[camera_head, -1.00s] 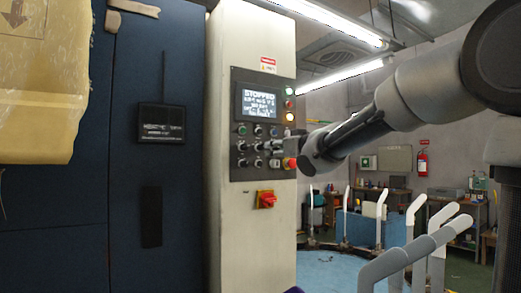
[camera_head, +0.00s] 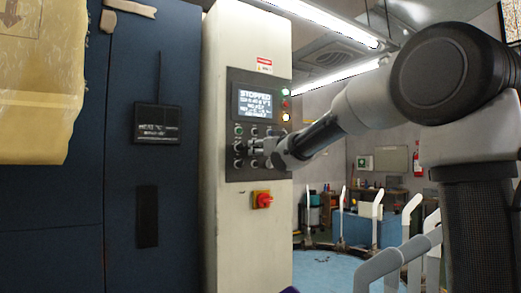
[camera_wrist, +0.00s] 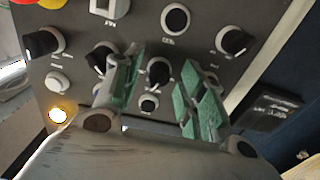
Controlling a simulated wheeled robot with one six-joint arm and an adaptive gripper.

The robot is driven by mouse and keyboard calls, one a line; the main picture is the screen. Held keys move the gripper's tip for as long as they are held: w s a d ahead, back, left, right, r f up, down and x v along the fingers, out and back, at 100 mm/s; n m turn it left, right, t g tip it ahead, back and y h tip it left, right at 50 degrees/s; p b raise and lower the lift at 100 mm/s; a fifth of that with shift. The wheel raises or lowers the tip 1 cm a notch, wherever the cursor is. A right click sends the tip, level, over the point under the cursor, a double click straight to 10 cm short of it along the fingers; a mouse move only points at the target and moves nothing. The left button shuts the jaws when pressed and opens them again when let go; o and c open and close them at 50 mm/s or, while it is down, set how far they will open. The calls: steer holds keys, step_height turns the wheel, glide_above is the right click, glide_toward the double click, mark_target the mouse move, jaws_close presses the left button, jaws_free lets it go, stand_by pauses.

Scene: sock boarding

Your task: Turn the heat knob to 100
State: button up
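The dark control panel (camera_head: 233,175) on the cream cabinet carries several black knobs, labelled too small to read, so I cannot tell which is the heat knob. My gripper (camera_head: 262,149) is at the knob rows in the head view, partly hiding them. In the wrist view my gripper (camera_wrist: 161,75) is open, its green-padded fingers apart. A black knob (camera_wrist: 158,72) shows between the fingers, with gaps on both sides. Another knob (camera_wrist: 99,58) is close beside the left finger. The screen (camera_head: 255,103) reads STOPPED; its smaller lines are illegible.
A red rotary switch (camera_head: 262,200) on a yellow plate is below the panel. In the wrist view, a red-and-yellow part (camera_wrist: 35,3) and a lit lamp (camera_wrist: 59,115) are near the left edge. Blue cabinet doors (camera_head: 170,90) stand left. White posts (camera_head: 377,205) stand right.

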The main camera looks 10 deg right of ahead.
jaws_close()
steer(key=shift+n, duration=0.3)
steer(key=shift+d+n, duration=0.1)
steer(key=shift+n, duration=7.5)
steer(key=shift+o, duration=1.1)
jaws_free()
